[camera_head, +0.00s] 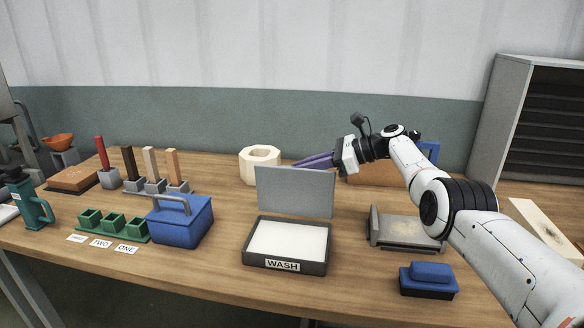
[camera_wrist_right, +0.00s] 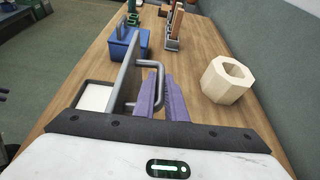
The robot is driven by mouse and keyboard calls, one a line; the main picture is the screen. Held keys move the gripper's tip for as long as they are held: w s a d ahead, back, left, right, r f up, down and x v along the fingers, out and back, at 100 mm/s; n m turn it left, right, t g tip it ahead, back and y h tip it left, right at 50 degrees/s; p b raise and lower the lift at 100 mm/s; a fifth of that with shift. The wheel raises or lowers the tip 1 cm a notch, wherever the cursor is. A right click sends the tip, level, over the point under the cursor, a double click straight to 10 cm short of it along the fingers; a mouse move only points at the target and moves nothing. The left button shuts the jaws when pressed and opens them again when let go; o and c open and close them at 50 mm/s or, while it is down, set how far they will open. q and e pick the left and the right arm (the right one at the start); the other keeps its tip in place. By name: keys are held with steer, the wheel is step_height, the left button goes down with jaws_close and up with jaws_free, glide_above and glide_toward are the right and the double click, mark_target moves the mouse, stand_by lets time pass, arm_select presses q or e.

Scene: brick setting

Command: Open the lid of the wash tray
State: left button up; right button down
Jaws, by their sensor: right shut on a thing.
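The wash tray (camera_head: 272,262) is a dark shallow box with a white inside and a WASH label, at the middle front of the table. Its grey lid (camera_head: 295,192) stands upright along the tray's back edge, with the white inside uncovered. My right gripper (camera_head: 316,160) reaches in from the right behind the lid, its fingertips partly hidden. In the right wrist view the lid (camera_wrist_right: 121,82) shows nearly edge-on, and the purple fingers of the right gripper (camera_wrist_right: 161,85) are shut on its bar handle (camera_wrist_right: 148,63). My left gripper is not in view.
A blue box (camera_head: 180,222) with a grey handle stands left of the tray. A pale hexagonal ring (camera_head: 259,164) stands behind the lid. A grey platform (camera_head: 404,230) and a blue block (camera_head: 429,280) are at the right. Green holders (camera_head: 112,226) are at the left.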

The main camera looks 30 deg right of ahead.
steer(key=shift+s+d+f, duration=0.1)
steer(key=shift+d+f, duration=0.05)
steer(key=shift+f, duration=0.6)
steer(key=c, duration=1.8)
jaws_free()
steer(key=shift+s+d+r+p, duration=0.15)
steer(key=shift+r+p, duration=0.1)
steer(key=shift+p, duration=0.15)
steer(key=shift+s+d+r+p, duration=0.55)
steer(key=shift+d+r+p, duration=0.2)
steer(key=shift+p, duration=0.4)
steer(key=v, duration=0.7)
steer(key=shift+d+r+b, duration=0.2)
steer(key=shift+r+b, duration=0.1)
steer(key=shift+r, duration=0.1)
steer(key=shift+s, duration=0.15)
